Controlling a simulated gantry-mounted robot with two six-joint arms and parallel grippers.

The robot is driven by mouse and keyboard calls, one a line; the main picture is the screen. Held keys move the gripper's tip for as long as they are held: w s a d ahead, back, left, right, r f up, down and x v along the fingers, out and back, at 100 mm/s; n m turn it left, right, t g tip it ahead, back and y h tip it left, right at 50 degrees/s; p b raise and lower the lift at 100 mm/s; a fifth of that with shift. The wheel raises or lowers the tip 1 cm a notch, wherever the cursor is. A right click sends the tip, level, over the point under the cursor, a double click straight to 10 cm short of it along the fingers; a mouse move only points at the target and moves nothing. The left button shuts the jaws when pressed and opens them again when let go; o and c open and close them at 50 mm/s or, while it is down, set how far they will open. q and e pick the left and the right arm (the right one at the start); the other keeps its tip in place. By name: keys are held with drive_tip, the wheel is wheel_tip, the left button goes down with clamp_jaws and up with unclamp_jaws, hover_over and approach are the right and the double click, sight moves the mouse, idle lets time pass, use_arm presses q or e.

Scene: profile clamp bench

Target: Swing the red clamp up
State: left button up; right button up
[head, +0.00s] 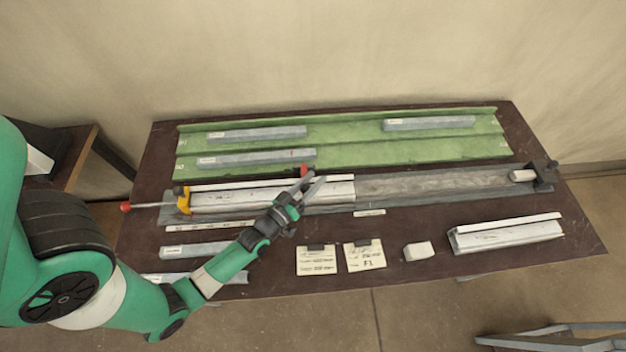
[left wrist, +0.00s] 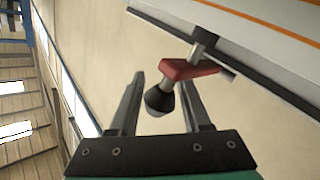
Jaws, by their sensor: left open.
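The red clamp (head: 306,168) is at the back edge of the pale profile (head: 250,196) in the middle of the bench. In the left wrist view its red arm (left wrist: 190,69) carries a grey rod with a black conical tip (left wrist: 159,100). My left gripper (head: 310,182) is at the clamp in the head view. In the left wrist view the fingers of my left gripper (left wrist: 162,90) are open, with the black tip showing between them. I cannot tell whether they touch it. My right gripper is not in view.
A yellow clamp (head: 183,199) with a red-ended rod is at the profile's left end. A black end stop (head: 544,174) is at the right. Grey bars lie on a green tray (head: 345,149) behind. Cards, a white block (head: 418,251) and another profile (head: 505,234) lie in front.

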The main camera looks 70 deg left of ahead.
use_arm(q)
drive_tip(key=shift+w, duration=0.1)
clamp_jaws()
idle(1.4)
